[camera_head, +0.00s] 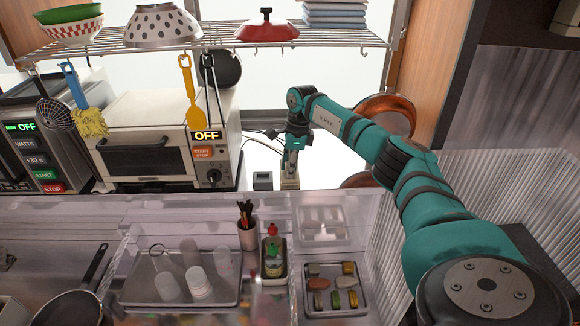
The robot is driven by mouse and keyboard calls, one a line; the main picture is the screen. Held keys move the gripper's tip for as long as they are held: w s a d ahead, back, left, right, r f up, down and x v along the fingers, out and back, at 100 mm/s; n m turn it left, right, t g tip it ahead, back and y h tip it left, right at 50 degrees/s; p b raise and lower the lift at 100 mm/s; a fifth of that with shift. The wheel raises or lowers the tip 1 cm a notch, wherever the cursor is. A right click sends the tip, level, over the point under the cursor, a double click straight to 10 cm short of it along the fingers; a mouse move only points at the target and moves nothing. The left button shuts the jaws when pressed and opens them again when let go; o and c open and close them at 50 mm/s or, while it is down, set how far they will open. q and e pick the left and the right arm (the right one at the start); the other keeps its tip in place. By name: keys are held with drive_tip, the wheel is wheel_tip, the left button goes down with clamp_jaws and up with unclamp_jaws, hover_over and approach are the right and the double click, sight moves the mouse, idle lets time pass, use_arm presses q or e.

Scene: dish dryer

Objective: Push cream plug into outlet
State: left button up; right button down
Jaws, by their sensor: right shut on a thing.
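My right gripper (291,167) points down behind the counter edge, to the right of the toaster oven. It is shut on a small cream piece, the cream plug (290,182), at its fingertips. A small dark grey box (263,181) stands just left of the plug. I cannot tell whether the box is the outlet, nor whether the plug touches anything, as the view is small there. My left gripper is not in view.
The toaster oven (160,140) reading OFF and a microwave (38,140) stand at left. A wire shelf (330,37) with bowls, a red lid and hanging utensils is above. Dark cables (262,131) run behind the gripper. A clear-walled sink area with trays (333,311) is in front.

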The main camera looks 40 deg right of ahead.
drive_tip(key=shift+s+f, duration=0.1)
drive_tip(key=shift+f, duration=0.05)
drive_tip(key=c, duration=1.1)
unclamp_jaws()
drive_tip(key=r, duration=0.7)
drive_tip(key=shift+s+d+r, duration=0.15)
drive_tip(key=shift+s+d, duration=0.15)
drive_tip(key=shift+d, duration=0.1)
